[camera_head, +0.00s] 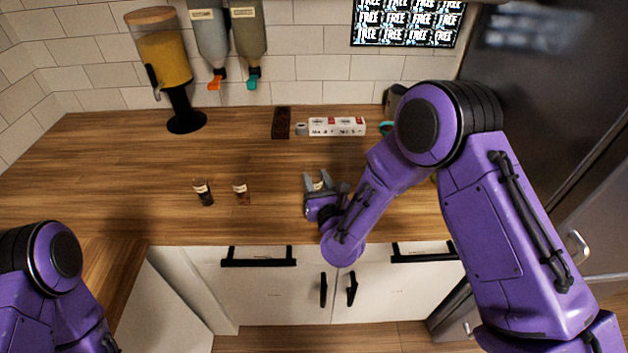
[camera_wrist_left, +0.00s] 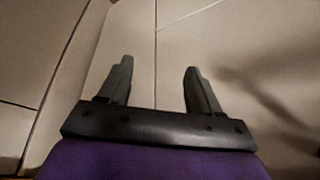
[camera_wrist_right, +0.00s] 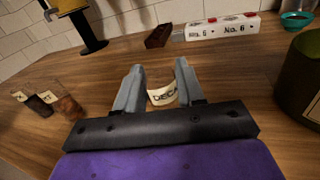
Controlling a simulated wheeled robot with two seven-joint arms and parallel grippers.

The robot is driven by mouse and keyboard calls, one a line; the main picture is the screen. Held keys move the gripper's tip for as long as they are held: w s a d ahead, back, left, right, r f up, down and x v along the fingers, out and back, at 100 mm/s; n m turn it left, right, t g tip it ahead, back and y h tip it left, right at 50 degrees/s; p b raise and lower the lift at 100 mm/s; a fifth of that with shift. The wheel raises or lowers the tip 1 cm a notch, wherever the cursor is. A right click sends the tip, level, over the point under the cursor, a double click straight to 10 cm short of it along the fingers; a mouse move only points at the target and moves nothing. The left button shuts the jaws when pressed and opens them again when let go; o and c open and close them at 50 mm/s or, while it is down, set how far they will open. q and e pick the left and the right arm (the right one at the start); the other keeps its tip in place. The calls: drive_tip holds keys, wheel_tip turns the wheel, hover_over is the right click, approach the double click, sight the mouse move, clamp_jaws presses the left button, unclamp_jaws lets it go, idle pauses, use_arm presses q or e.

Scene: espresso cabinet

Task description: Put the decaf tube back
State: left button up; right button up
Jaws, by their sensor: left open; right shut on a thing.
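The decaf tube (camera_wrist_right: 162,94) is between the fingers of my right gripper (camera_wrist_right: 162,80), its pale label partly readable in the right wrist view. In the head view the right gripper (camera_head: 317,182) is shut on this tube (camera_head: 318,185) over the right-middle of the wooden counter. Whether the tube touches the counter I cannot tell. Two other small tubes stand to the left, a dark one (camera_head: 203,192) and a brown one (camera_head: 241,192). My left gripper (camera_wrist_left: 158,82) is open and empty in the left wrist view, facing pale panels.
A white labelled block (camera_head: 337,127), a dark slab (camera_head: 281,123) and a teal bowl (camera_head: 386,128) are at the counter's back. A yellow-filled dispenser (camera_head: 165,65) stands at the back left. A dark green container (camera_wrist_right: 300,75) is close on the right. The counter's left (camera_head: 110,170) is clear.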

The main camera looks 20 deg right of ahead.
drive_tip(key=shift+f, duration=0.15)
drive_tip(key=o, duration=1.1)
drive_tip(key=shift+c, duration=0.2)
drive_tip(key=shift+s+r, duration=0.15)
drive_tip(key=shift+r, duration=0.05)
drive_tip(key=s+b, duration=0.5)
drive_tip(key=s, duration=0.6)
drive_tip(key=shift+a+f, duration=0.1)
drive_tip(key=shift+s, duration=0.4)
